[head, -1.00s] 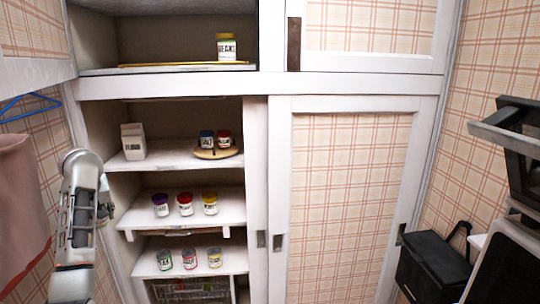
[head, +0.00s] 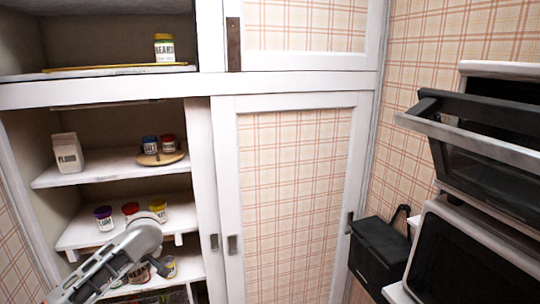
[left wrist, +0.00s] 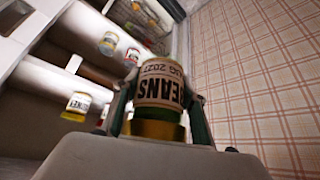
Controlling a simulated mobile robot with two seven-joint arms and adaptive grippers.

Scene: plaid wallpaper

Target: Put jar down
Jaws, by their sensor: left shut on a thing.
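A jar labelled BEANS with a gold band (left wrist: 160,95) is between the two fingers of my left gripper (left wrist: 160,112) in the left wrist view. Its label reads upside down there. In the head view my left gripper (head: 154,268) is in front of the lower shelves, and my arm hides much of the jar (head: 139,274). The gripper is shut on the jar, which is held off the shelves as far as I can tell. My right gripper is not in view.
Another jar (head: 164,48) stands on the top shelf. Below are a flour carton (head: 67,152), two small jars on a round board (head: 160,158), and a shelf with several jars (head: 104,217).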

